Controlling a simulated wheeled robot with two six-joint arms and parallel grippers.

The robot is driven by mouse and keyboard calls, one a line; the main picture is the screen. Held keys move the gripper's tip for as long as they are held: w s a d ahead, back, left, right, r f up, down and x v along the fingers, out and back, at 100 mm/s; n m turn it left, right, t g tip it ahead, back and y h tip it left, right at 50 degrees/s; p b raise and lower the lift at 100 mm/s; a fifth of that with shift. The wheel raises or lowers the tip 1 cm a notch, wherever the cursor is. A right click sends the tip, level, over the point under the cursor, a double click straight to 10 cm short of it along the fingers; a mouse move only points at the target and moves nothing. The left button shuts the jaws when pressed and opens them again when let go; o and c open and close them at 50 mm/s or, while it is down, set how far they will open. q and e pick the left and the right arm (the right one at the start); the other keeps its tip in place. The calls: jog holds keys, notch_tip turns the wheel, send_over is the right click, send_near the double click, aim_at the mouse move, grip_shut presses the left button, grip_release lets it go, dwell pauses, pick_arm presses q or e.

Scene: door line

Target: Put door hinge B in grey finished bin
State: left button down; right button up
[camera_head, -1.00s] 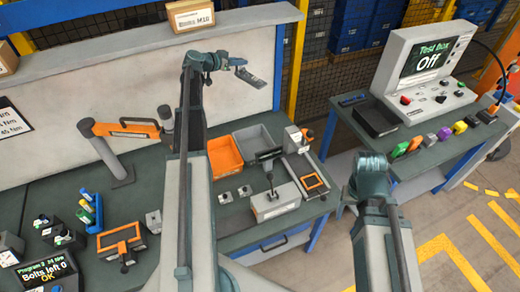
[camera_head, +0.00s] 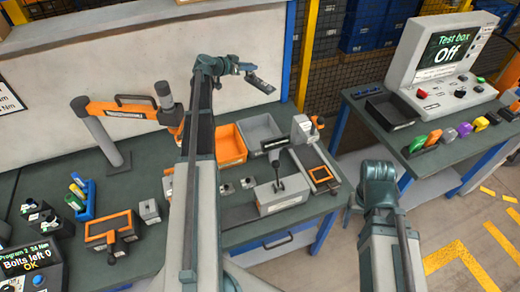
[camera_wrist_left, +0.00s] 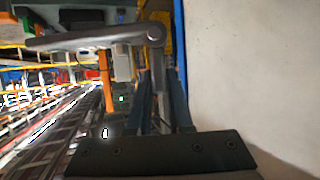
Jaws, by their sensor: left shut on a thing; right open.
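Door hinge B is a grey metal plate (camera_head: 260,82) held in the air above the bench, in front of the pale back panel. My left gripper (camera_head: 245,70) is shut on it. The grey finished bin (camera_head: 279,137) stands on the bench, below and slightly right of the hinge in the head view, and looks empty. My right gripper (camera_head: 378,172) is low at the right, apart from the bench; its fingers are hard to make out.
An orange bin (camera_head: 231,158) stands left of the grey bin. A grey fixture with a lever (camera_head: 280,195) and an orange-framed tray (camera_head: 322,176) are in front. An orange tool arm (camera_head: 125,108) stands at the left. A test box (camera_head: 445,60) sits on the right bench.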

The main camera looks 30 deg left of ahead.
pick_arm(q)
jog(key=b, duration=2)
send_over(252, 135)
notch_tip(252, 135, down, 22)
jog(key=shift+w+a+f, duration=0.15)
jog(key=shift+w+f, duration=0.05)
jog(key=shift+f, duration=0.05)
notch_tip(252, 135, down, 10)
jog(key=b, duration=1)
jog(key=shift+f, duration=0.1)
jog(key=c, duration=1.1)
grip_release()
jog(key=shift+s, duration=0.1)
